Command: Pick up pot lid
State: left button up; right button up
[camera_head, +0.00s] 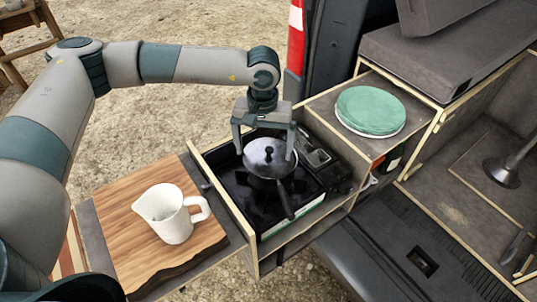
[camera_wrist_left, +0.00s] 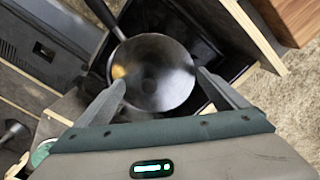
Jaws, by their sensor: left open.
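The lid also shows in the left wrist view (camera_wrist_left: 155,65) as a round, shiny dark disc. My left gripper (camera_head: 264,154) is open above the lid, with one finger on either side of it. In the left wrist view the fingertips (camera_wrist_left: 163,80) appear at the disc's two edges. I cannot tell whether they touch it. My right gripper is out of view.
The pot stands on a black stove in a wooden pull-out drawer (camera_head: 230,208). A white pitcher (camera_head: 172,213) stands on a wooden board (camera_head: 120,207) at the left. Green plates (camera_head: 370,110) sit on the cabinet at the right. Drawer walls stand close around the stove.

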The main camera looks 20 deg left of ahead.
pick_arm(q)
jog(key=shift+c, duration=0.4)
jog(key=c, duration=0.9)
jog(key=shift+s+a, duration=0.1)
jog(key=shift+s, duration=0.15)
jog(key=shift+c, duration=0.7)
jog(key=shift+c, duration=0.5)
jog(key=shift+f, duration=0.1)
